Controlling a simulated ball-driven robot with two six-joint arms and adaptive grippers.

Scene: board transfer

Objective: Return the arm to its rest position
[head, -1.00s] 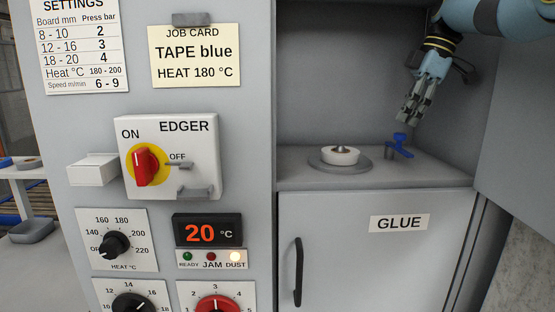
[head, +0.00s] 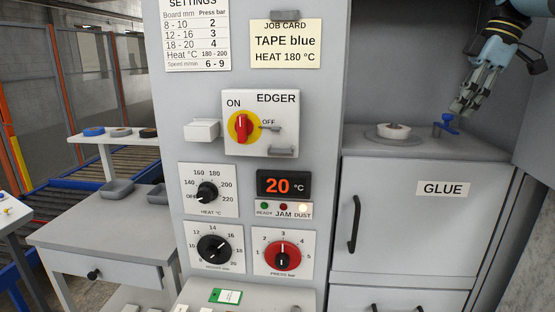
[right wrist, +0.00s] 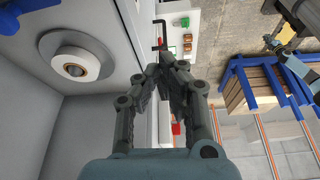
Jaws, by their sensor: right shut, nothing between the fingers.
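My right gripper (head: 467,108) is at the upper right in the head view, in front of the open recess above the GLUE door. It is shut and empty, fingers pointing down and to the left. It also shows in the right wrist view (right wrist: 170,72), its fingertips together. It is apart from the blue handle (head: 446,122) and the white tape roll (head: 393,131) on the recess floor. My left gripper is not in view in the head view.
The edger panel with its red switch (head: 242,127) is at the centre. The GLUE door (head: 400,220) is closed below the recess. An open grey door (head: 538,140) stands close at the right. A grey side table (head: 100,235) stands at the left.

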